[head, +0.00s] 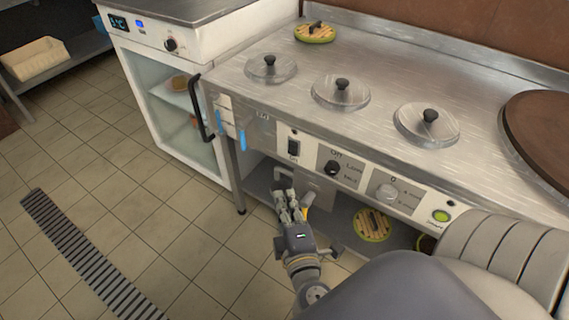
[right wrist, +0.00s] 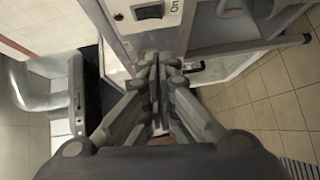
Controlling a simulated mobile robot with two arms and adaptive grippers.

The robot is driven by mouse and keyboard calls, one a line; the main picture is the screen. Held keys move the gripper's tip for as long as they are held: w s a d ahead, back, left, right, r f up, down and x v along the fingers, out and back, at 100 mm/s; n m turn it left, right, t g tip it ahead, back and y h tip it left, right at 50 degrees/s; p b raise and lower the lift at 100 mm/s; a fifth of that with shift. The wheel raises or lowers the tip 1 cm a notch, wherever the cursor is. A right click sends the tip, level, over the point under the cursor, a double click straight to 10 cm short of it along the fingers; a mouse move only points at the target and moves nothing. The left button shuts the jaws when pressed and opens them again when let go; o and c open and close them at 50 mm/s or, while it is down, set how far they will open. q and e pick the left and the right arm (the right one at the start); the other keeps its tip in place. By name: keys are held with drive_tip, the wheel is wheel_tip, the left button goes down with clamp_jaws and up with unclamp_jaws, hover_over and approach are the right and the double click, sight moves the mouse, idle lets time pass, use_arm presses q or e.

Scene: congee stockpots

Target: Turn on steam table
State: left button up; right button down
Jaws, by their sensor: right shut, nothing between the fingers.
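The steam table (head: 300,110) is a steel counter with several lidded wells on top. Its front panel (head: 355,182) carries a black rocker switch (head: 293,147) at the left, marked On below, then a black knob (head: 331,167), a light knob (head: 386,192) and a green button (head: 441,215). My right gripper (head: 290,190) is shut and empty, just below and in front of the switch. In the right wrist view the closed fingers (right wrist: 158,70) point at the panel beside the switch (right wrist: 149,12); contact cannot be told. My left gripper is not in view.
A glass-door fridge (head: 175,100) with a black handle stands left of the table. A lower shelf (head: 340,215) under the panel holds a round green-rimmed item (head: 371,225). Open tiled floor (head: 120,190) with a drain grate (head: 85,255) lies at left.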

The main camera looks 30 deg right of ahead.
sight(293, 148)
drive_tip(key=shift+w, duration=0.1)
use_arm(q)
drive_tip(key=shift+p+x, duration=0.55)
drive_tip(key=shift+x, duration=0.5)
use_arm(e)
drive_tip(key=s+d+x, duration=0.1)
drive_tip(key=d+x, duration=0.1)
drive_tip(key=x, duration=1)
drive_tip(key=shift+w+d+f, duration=0.2)
drive_tip(key=shift+d, duration=0.3)
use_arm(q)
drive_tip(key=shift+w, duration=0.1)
